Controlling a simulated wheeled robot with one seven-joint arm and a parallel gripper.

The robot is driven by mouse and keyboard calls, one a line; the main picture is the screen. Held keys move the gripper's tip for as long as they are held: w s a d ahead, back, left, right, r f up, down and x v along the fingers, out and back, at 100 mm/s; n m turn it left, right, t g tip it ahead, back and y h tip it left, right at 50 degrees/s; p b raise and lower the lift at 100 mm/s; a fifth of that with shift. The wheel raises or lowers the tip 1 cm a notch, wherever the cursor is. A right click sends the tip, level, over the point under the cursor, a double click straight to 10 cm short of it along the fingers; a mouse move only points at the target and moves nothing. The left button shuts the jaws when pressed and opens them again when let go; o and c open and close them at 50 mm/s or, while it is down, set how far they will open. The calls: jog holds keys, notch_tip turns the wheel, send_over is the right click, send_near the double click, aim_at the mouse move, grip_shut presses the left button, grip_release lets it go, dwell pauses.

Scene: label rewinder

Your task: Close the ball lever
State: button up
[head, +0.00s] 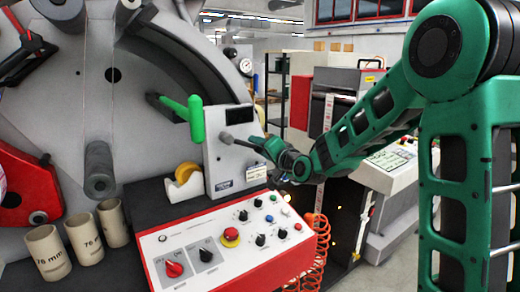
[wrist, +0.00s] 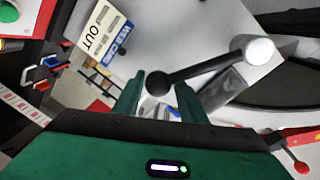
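The ball lever is a dark rod (wrist: 195,72) with a black ball (wrist: 158,83) at its free end. A pale round hub (wrist: 258,50) is at the other end. In the head view the ball lever (head: 243,143) sticks out to the right from the grey box (head: 228,168), sloping slightly down. My gripper (wrist: 160,92) is open, with the ball between or just beyond its two green fingertips and a gap on each side. In the head view my gripper (head: 272,150) is at the right of the box and the ball end is hard to make out.
A red-rimmed control panel (head: 230,240) with knobs and a red stop button stands below. A green handle (head: 196,118) is left of the box. A tape roll (head: 186,180) and cardboard cores (head: 82,237) stand at the left. An orange coiled cable (head: 318,245) hangs at the right.

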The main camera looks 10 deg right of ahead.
jog(key=o, duration=0.3)
jog(key=shift+s+a+f+y, duration=0.25)
jog(key=shift+a+f, duration=0.2)
jog(key=shift+a, duration=0.3)
jog(key=shift+d, duration=0.2)
jog(key=shift+s+d, duration=0.15)
jog(key=shift+s, duration=0.1)
jog(key=v, duration=1)
jog(key=shift+r, duration=0.3)
